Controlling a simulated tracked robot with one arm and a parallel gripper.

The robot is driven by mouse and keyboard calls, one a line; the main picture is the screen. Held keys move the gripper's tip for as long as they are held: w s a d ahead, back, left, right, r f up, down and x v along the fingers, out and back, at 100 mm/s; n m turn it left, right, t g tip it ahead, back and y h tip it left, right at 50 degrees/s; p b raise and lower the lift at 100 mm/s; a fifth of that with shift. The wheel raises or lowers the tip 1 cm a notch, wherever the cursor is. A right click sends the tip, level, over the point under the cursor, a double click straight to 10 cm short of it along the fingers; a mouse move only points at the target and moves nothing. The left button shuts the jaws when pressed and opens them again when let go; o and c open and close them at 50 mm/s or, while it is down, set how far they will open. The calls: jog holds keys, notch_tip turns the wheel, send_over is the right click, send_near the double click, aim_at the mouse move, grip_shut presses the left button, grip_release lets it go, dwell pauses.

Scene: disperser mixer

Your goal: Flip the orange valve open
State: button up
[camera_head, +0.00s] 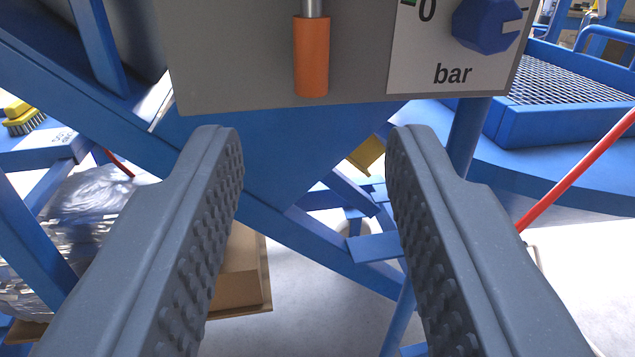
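The orange valve handle (312,57) hangs straight down on the grey panel (235,60), near the top middle of the view. A silver metal stem shows above it and is cut off by the top edge. My gripper (315,140) is open and empty, with one grey studded finger on each side. In the picture, the fingertips lie below the handle, and the handle is roughly centred between them. Nothing is seen touching the handle.
A blue knob (487,24) sits on a white plate marked "bar" (430,60), right of the handle. Blue beams (285,180) run behind the gripper. A cardboard box (240,270) is below. A blue platform with metal grating (570,90) and a red bar (580,170) are at right.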

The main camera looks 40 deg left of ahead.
jog(key=v, duration=0.6)
jog(key=shift+d, duration=0.1)
dwell(0.3)
jog(key=w+d+r+t+h, duration=0.1)
jog(key=w+d+r+h, duration=0.35)
jog(key=r, duration=0.35)
jog(key=w+d+r+t+h, duration=0.1)
jog(key=w+d+r+h, duration=0.3)
jog(key=r, duration=0.5)
jog(key=s+d+r+m+h, duration=0.1)
jog(key=d+r+m+h, duration=0.1)
jog(key=r, duration=0.6)
jog(key=s+d+r+m+h, duration=0.1)
jog(key=d+r+m+h, duration=0.15)
jog(key=r, duration=0.65)
jog(key=s+a+r+m, duration=0.3)
jog(key=s+r+m, duration=0.1)
jog(key=s+r, duration=1.3)
jog(key=shift+s+g+y, duration=0.3)
jog(key=shift+s+y, duration=0.1)
jog(key=shift+s, duration=0.45)
